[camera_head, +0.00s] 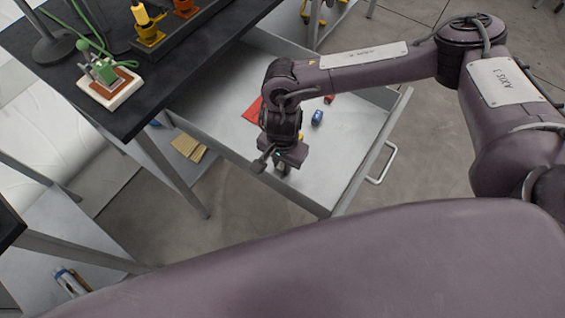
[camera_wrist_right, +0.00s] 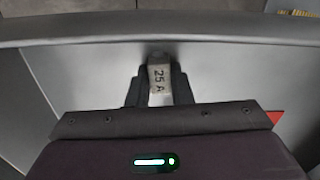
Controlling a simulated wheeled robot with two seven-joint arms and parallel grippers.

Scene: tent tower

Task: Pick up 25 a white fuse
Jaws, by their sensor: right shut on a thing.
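The white fuse (camera_wrist_right: 159,82), marked "25 A", sits between the fingers of my right gripper (camera_wrist_right: 158,88) in the right wrist view. The right gripper is shut on it, near the drawer's wall. In the head view my right gripper (camera_head: 283,168) points down into the open drawer (camera_head: 335,165) at its near side, and the fuse is hidden there. Whether the fuse touches the drawer floor cannot be told. My left gripper is not in view.
In the drawer lie a blue fuse (camera_head: 317,117), a red thing (camera_head: 252,110) and a small red piece (camera_head: 329,99). The drawer's right part is clear.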

